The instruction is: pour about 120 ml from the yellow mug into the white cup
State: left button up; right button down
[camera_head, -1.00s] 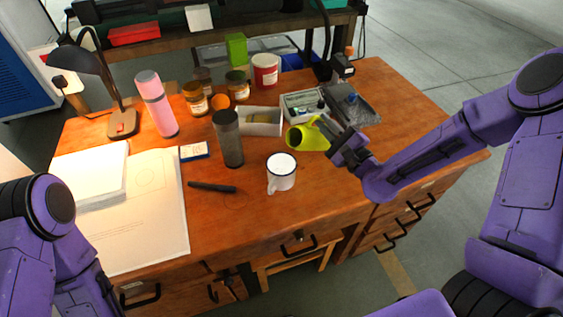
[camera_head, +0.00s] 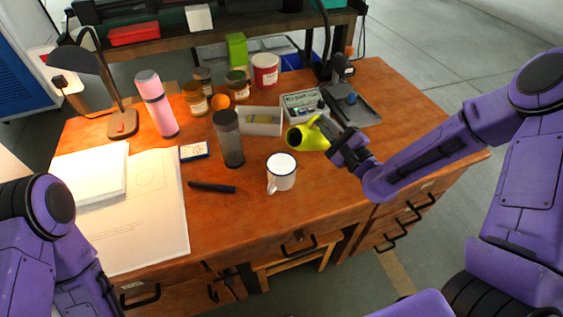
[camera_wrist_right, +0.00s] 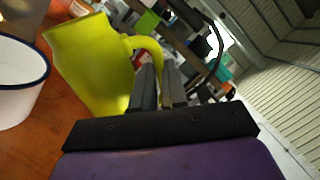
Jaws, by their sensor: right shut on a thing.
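The yellow mug (camera_head: 304,139) is held tipped on its side, its mouth toward the left in the head view. My right gripper (camera_head: 339,141) is shut on its handle. In the right wrist view the mug (camera_wrist_right: 92,65) fills the left centre, with its handle between the fingers (camera_wrist_right: 158,83). The white cup (camera_head: 282,178), dark-rimmed, stands upright on the table, in front of and left of the mug, apart from it. It also shows at the left edge of the right wrist view (camera_wrist_right: 18,90). No stream of liquid shows. My left gripper is out of view.
A dark grey tumbler (camera_head: 229,143) stands left of the mug, and a black marker-like object (camera_head: 212,187) lies left of the cup. A white open box (camera_head: 250,121) and a grey case (camera_head: 303,104) are behind. The wooden table (camera_head: 330,190) is clear right of the cup.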

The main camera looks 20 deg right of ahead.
jog(key=shift+r+p, duration=0.1)
jog(key=shift+p, duration=0.2)
jog(key=m+p, duration=0.2)
jog(key=m, duration=0.1)
jog(key=d+m+h+p, duration=0.1)
jog(key=shift+w+r+m, duration=0.15)
jog(key=shift+w+m, duration=0.1)
jog(key=shift+m, duration=0.05)
jog(key=d+f+m, duration=0.1)
jog(key=f+m+p, duration=0.1)
jog(key=m, duration=0.1)
jog(key=w+d+f+m+g, duration=0.1)
jog(key=m, duration=0.1)
jog(key=shift+d+h, duration=0.3)
jog(key=shift+w+d+f+m, duration=0.15)
jog(key=shift+f+m, duration=0.4)
jog(key=shift+m, duration=0.55)
dwell(0.9)
